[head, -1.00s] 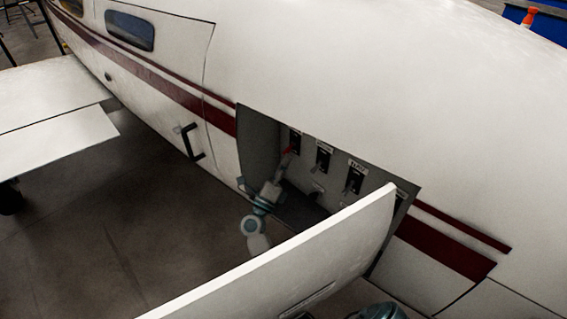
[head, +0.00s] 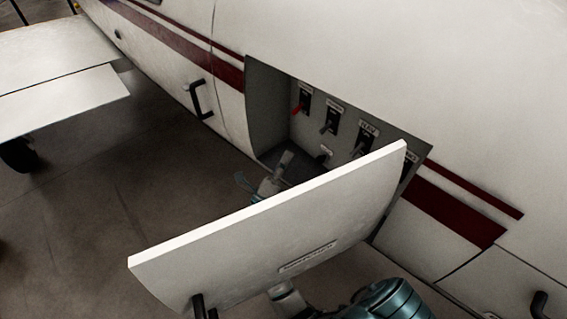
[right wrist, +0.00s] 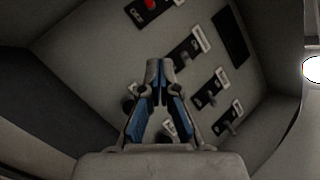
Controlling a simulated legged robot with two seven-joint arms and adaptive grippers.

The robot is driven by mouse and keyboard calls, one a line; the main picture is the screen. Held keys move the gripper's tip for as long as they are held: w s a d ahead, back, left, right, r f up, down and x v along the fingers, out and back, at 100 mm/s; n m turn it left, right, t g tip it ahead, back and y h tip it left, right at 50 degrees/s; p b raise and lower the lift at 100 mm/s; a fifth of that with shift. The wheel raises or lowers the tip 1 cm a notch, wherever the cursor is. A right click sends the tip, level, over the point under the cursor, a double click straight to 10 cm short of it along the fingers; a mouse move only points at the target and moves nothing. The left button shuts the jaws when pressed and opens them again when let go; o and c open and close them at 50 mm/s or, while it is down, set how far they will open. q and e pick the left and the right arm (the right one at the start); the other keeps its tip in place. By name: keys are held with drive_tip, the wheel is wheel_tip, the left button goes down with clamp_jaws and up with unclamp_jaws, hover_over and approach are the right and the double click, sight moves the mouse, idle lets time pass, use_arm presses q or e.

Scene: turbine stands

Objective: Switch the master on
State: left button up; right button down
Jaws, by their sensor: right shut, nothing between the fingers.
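A red-handled switch (head: 297,109) sits at the left end of a row of switches inside an open recess in the aircraft's side. Its red tip also shows at the top edge of the right wrist view (right wrist: 151,4). No label reading "master" is legible. My right gripper (head: 286,158) is inside the recess, below and apart from the red handle. In the right wrist view its fingertips (right wrist: 160,68) meet with nothing between them. The open white door panel (head: 270,232) hides part of my right arm. My left gripper is not in view.
Dark-handled switches (head: 332,122) (head: 363,142) stand right of the red one, with a small lever (head: 323,154) below. The door juts out in front of the recess. A black handle (head: 201,99) is on the fuselage at left. A white wing (head: 60,95) is at far left.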

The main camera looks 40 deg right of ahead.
sight(298, 109)
drive_tip(key=shift+s+d+f, duration=0.1)
drive_tip(key=shift+d+f, duration=0.4)
drive_tip(key=shift+f, duration=0.1)
drive_tip(key=w+m, duration=0.1)
drive_tip(key=w+a+m+g+b, duration=0.1)
drive_tip(key=w+m, duration=0.1)
drive_tip(key=w+m+h+b, duration=0.1)
drive_tip(key=m, duration=0.1)
drive_tip(key=shift+w+a+f+g, duration=0.1)
drive_tip(key=shift+w+a+g, duration=0.05)
drive_tip(key=shift+a+g, duration=0.15)
drive_tip(key=shift+w+m, duration=0.2)
drive_tip(key=shift+m, duration=0.1)
drive_tip(key=shift+d, duration=0.1)
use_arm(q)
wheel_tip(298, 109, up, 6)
use_arm(e)
drive_tip(key=shift+s+d, duration=0.1)
drive_tip(key=shift+d, duration=0.25)
drive_tip(key=shift+d+r, duration=0.25)
drive_tip(key=shift+d, duration=0.2)
drive_tip(key=p+x, duration=0.1)
drive_tip(key=x, duration=0.8)
drive_tip(key=shift+r+p, duration=0.1)
drive_tip(key=shift+p, duration=0.3)
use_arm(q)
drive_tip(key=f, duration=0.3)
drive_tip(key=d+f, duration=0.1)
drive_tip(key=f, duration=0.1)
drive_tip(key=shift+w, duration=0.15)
